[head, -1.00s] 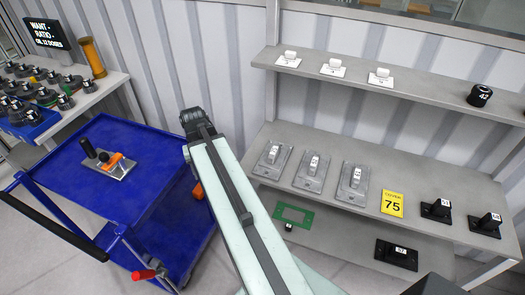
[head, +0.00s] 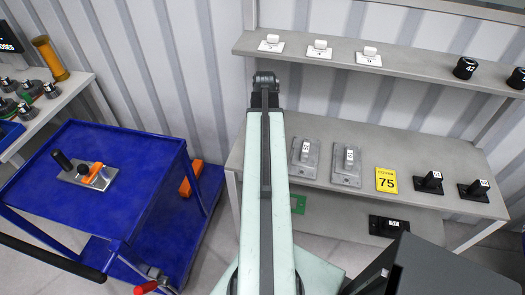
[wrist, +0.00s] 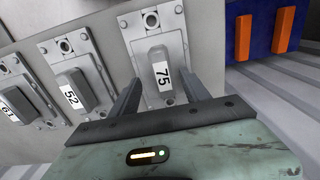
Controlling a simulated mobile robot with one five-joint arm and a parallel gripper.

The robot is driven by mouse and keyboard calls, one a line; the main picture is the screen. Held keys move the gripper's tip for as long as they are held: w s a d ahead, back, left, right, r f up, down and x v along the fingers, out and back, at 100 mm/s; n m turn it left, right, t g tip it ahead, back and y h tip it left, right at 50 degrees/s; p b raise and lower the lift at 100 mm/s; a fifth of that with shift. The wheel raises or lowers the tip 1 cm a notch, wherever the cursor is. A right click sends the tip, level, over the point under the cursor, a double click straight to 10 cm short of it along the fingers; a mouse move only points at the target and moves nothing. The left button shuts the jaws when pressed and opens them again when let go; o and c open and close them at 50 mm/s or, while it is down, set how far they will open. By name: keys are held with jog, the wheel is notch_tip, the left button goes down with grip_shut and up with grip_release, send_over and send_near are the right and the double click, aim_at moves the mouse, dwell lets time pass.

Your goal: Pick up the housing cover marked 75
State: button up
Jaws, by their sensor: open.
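The housing cover marked 75 (wrist: 160,68) is a grey plate with a raised handle and a white label, seen in the wrist view. My gripper (wrist: 162,88) is open, with one finger on each side of the cover's handle; I cannot tell whether they touch it. Covers marked 52 (wrist: 73,92) and 61 (wrist: 18,100) lie beside it to the left. In the head view, my arm hides the leftmost cover, and two other grey covers (head: 306,158) (head: 347,166) show on the bench (head: 450,155). A yellow card reading 75 (head: 386,180) lies to their right.
Two black handled parts (head: 429,182) (head: 474,190) sit right of the card. A shelf (head: 420,66) with small white pieces overhangs the bench behind. A blue cart (head: 120,190) stands left of my arm. A black part (head: 388,226) lies on the lower shelf.

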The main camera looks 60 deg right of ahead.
jog(key=f+b, duration=0.5)
jog(key=shift+w+f, duration=0.2)
jog(key=shift+r, duration=0.2)
grip_shut()
dwell(1.0)
